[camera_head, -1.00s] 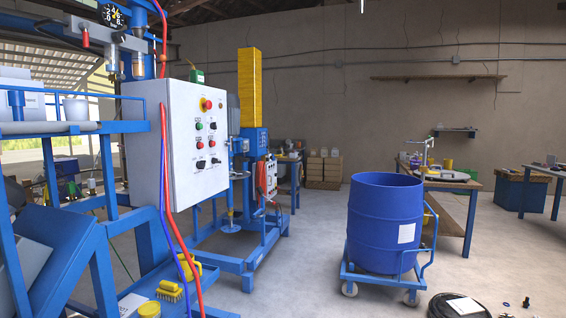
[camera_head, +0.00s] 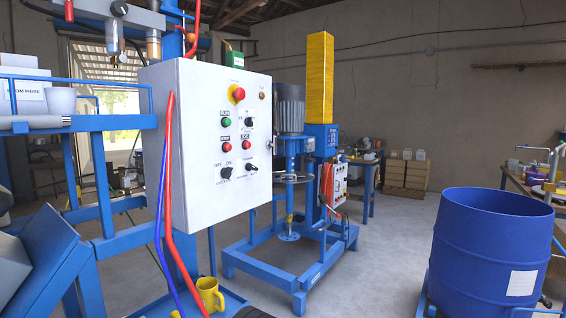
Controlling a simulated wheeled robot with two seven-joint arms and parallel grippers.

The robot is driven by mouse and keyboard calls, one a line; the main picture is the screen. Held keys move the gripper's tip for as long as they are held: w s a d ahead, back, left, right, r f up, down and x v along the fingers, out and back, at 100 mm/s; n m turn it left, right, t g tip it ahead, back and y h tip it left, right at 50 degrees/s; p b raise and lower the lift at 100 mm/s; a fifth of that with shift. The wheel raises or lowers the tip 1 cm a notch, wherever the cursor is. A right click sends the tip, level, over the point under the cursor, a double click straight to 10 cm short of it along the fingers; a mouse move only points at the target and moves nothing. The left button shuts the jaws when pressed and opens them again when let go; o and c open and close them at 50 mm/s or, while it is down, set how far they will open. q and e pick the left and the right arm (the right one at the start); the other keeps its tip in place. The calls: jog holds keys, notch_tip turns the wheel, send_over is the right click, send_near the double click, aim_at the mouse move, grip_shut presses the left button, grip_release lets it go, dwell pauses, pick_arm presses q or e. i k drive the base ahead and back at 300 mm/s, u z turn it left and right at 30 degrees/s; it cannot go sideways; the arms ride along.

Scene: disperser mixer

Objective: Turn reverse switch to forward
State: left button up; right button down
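A white control panel (camera_head: 208,140) stands left of the middle, facing me at an angle. Its front carries several black rotary knobs: an upper right knob (camera_head: 249,122), a lower left knob (camera_head: 227,172) and a lower right knob (camera_head: 252,169). Their small labels are too blurred for me to tell which is the reverse switch or where it points. The panel also has a red emergency stop button (camera_head: 237,94), a green button (camera_head: 226,122) and two red buttons, one on the left (camera_head: 227,147) and one on the right (camera_head: 246,147). Neither of my grippers is in view.
Red and blue hoses (camera_head: 167,180) hang along the panel's left side. A blue mixer stand (camera_head: 300,262) stands behind it. A blue drum (camera_head: 490,250) stands at right. A yellow mug (camera_head: 210,295) sits below the panel. Clear floor (camera_head: 385,250) lies between stand and drum.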

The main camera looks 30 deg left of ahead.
aim_at(249, 166)
jog(key=i, duration=2.55)
jog(key=u, duration=2.45)
